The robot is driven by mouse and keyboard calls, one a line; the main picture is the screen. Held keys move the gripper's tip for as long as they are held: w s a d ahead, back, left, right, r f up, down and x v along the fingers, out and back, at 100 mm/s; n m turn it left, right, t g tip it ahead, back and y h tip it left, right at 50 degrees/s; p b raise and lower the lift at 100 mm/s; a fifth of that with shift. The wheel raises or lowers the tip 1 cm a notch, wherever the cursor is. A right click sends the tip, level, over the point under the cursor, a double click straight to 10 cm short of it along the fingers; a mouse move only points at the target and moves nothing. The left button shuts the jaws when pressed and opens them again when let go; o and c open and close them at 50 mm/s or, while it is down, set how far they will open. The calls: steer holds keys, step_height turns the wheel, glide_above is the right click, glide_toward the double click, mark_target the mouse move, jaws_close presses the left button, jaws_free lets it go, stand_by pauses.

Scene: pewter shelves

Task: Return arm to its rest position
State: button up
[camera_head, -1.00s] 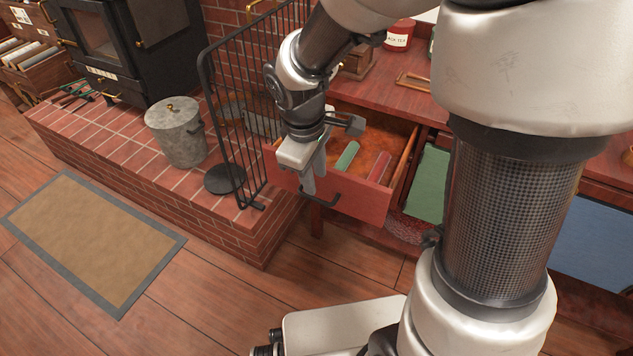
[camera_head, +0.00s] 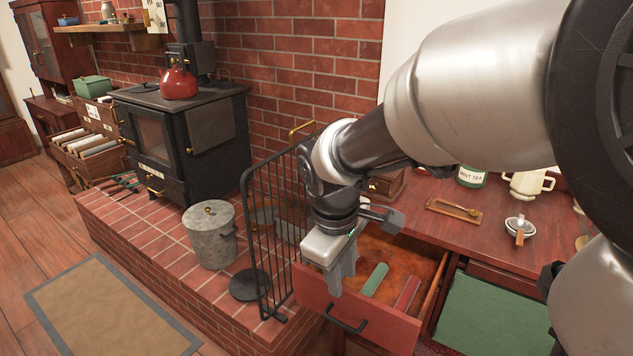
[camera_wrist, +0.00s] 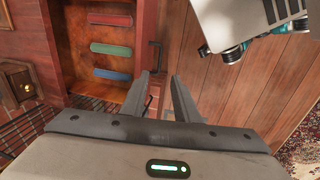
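My gripper (camera_head: 340,274) points down over the front edge of the open red drawer (camera_head: 385,318), left of its middle. In the wrist view its two fingers (camera_wrist: 160,88) stand apart with nothing between them. The drawer holds a green bar (camera_head: 375,280) and a red bar (camera_head: 407,293). The wrist view also shows a blue bar (camera_wrist: 113,75) in the drawer, which my arm hides in the head view.
A black fire guard (camera_head: 270,235) stands close left of my gripper on the brick hearth (camera_head: 135,235). A grey lidded bucket (camera_head: 210,240) and a stove (camera_head: 165,140) are further left. The wooden counter (camera_head: 480,230) holds a small tray, cups and tins.

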steer(key=s+d+r+m+t+y, duration=0.1)
steer(key=s+d+r+m+t, duration=0.2)
steer(key=s+d+r+m, duration=0.6)
steer(key=s+a+r+p, duration=0.1)
steer(key=r+p, duration=0.8)
steer(key=s+r+m+p, duration=0.1)
steer(key=s+r+p, duration=0.1)
steer(key=r+p, duration=0.8)
steer(key=shift+a+r+t, duration=0.2)
steer(key=shift+a+t, duration=0.1)
steer(key=shift+a, duration=0.05)
steer(key=shift+s, duration=0.1)
stand_by(0.4)
